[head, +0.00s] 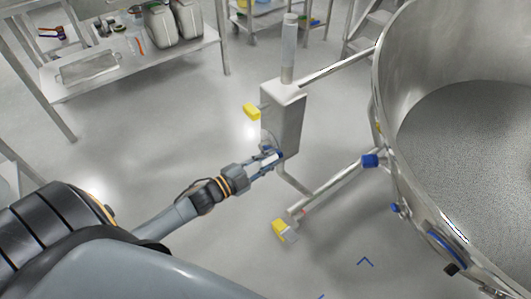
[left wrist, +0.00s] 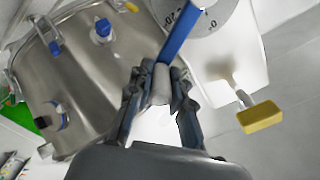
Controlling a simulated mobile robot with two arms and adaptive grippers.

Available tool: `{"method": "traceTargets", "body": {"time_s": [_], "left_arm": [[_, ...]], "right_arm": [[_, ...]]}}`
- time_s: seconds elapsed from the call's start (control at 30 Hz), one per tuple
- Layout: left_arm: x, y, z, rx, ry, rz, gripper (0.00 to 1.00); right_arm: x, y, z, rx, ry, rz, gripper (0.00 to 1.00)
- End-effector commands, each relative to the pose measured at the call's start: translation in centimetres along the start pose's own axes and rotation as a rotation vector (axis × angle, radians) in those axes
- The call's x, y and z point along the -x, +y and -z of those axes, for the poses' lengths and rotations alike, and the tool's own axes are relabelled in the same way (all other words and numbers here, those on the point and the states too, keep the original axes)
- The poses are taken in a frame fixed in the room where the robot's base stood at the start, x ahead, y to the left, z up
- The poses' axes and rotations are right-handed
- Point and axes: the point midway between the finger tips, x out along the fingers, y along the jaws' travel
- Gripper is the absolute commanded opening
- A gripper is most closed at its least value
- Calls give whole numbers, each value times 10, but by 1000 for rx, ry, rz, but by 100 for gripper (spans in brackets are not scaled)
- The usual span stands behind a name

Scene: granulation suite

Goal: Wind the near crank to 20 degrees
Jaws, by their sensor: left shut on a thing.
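The near crank has a blue arm (left wrist: 182,35) and a pale grey grip (left wrist: 161,84), seen in the left wrist view. The blue arm runs up and right from the grip in the wrist view. Much of the dial is cut off or covered, and I cannot read the angle. My right gripper is not in view.
A large steel vessel (head: 386,100) full of grey granules stands at right, joined to the box by bars. Yellow pedals or blocks (head: 252,111) (head: 283,230) stick out near the box and at the floor. A steel bench (head: 130,65) stands at back left.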

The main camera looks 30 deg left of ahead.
Motion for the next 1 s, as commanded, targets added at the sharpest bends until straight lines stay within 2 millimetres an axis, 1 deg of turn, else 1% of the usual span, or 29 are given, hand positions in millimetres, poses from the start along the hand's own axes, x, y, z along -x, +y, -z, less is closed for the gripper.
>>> {"method": "traceTargets", "body": {"time_s": [0.03, 0.27, 0.6, 1.0], "left_arm": [[0, 6, 0, -34, 3, 0, 0], [0, 19, -4, -195, 3, 0, 0], [0, 29, -9, -194, 2, -1, 0], [1, 32, -11, -191, -3, -6, 0]], "right_arm": [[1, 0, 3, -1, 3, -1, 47], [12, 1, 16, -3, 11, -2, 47], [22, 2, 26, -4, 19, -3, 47], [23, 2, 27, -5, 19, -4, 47]]}}
